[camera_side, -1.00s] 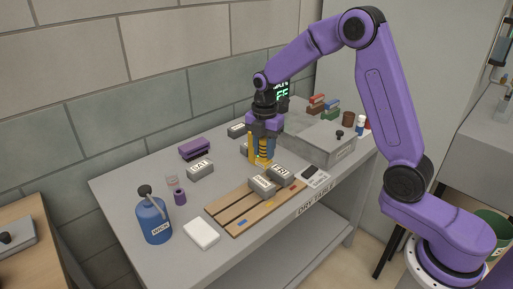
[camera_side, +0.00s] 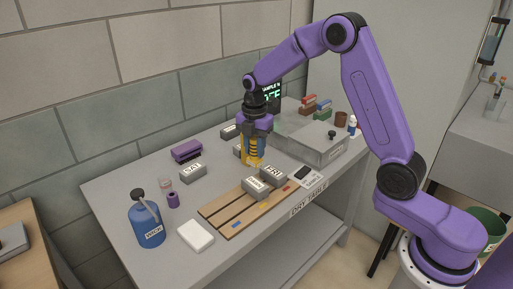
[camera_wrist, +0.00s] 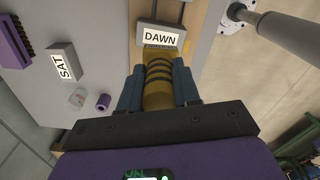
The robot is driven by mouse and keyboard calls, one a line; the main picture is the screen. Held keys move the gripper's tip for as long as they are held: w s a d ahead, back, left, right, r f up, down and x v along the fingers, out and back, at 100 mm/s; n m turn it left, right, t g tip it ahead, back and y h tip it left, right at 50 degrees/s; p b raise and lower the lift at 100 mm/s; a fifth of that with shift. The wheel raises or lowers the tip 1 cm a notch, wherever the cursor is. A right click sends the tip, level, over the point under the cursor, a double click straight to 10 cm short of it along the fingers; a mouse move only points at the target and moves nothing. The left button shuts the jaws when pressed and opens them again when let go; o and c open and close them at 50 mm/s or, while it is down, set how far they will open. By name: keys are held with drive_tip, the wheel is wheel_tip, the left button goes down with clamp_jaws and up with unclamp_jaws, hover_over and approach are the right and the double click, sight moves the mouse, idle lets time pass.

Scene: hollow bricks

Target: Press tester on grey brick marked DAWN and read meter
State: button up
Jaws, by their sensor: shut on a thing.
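My gripper (camera_wrist: 158,95) is shut on a yellow tester with dark rings (camera_wrist: 160,88), which also shows in the side view (camera_side: 252,150). It points down and stands behind the bricks on the board. The grey brick marked DAWN (camera_wrist: 160,36) lies on the wooden board, and shows in the side view (camera_side: 256,188). In the wrist view the tester's tip overlaps DAWN's near edge; in the side view it seems apart. A dark screen with green characters (camera_side: 272,95) is partly hidden behind my wrist; its text is not fully legible.
A brick marked FRI (camera_side: 273,172) sits beside DAWN, and a SAT brick (camera_side: 193,173) stands left. A small white device with a dark display (camera_side: 305,176) is right of the board. A large grey lidded box (camera_side: 318,145) stands behind. A blue WICK bottle (camera_side: 148,225) stands front left.

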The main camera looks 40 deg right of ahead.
sight(255, 165)
drive_tip(key=shift+f, duration=2.95)
drive_tip(key=shift+f, duration=0.5)
drive_tip(key=shift+r, duration=3.6)
drive_tip(key=s+d+m, duration=0.1)
drive_tip(key=s+m, duration=0.9)
drive_tip(key=m, duration=1.1)
drive_tip(key=shift+s+d+r+m, duration=0.25)
drive_tip(key=shift+d+r+m, duration=0.05)
